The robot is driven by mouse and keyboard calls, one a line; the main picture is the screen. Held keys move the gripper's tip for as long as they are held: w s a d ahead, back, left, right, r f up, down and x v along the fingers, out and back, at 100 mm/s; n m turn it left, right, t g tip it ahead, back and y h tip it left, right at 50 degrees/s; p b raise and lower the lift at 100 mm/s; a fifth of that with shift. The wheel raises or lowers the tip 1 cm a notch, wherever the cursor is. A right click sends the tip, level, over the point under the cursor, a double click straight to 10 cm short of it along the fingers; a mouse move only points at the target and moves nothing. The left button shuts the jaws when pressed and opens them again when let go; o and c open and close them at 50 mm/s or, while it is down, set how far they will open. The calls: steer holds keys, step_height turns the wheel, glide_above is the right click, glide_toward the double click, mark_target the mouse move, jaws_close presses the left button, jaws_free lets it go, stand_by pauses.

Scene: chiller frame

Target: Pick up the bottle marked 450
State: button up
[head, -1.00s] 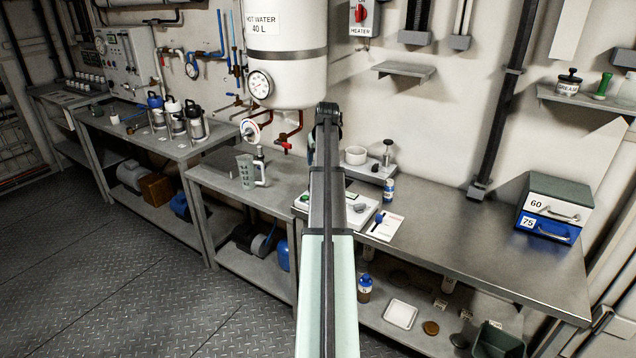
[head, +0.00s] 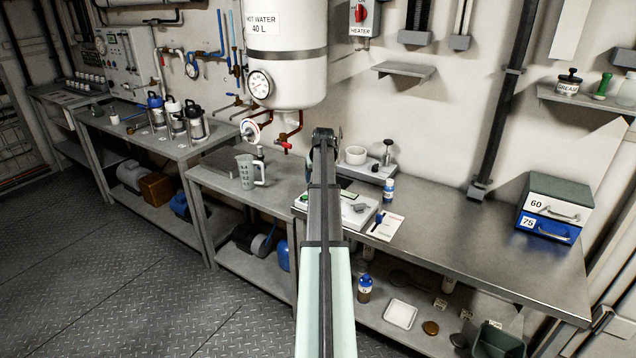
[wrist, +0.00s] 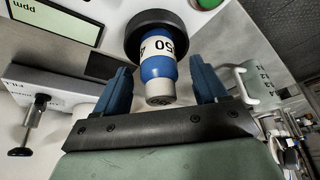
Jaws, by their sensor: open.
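In the wrist view a blue bottle with a white label and grey cap (wrist: 157,68) stands in a round black holder (wrist: 165,28). The label shows "50"; the rest is hard to read. My gripper (wrist: 162,80) is open, with one blue finger on each side of the bottle. I see gaps between the fingers and the bottle. In the head view my own arm hides the fingers and this bottle. Another small blue and white bottle (head: 388,190) stands on the bench right of my arm.
A device with a "ppm" screen (wrist: 48,25) lies beside the holder. A clear jug (head: 246,172) stands left of my arm, and a white card (head: 387,227) lies to the right. The right bench (head: 480,240) is mostly clear. The water heater (head: 287,55) hangs above.

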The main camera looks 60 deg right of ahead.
steer(key=shift+w+d+f, duration=0.15)
steer(key=shift+d+f, duration=0.05)
steer(key=shift+f, duration=0.35)
steer(key=c, duration=1.2)
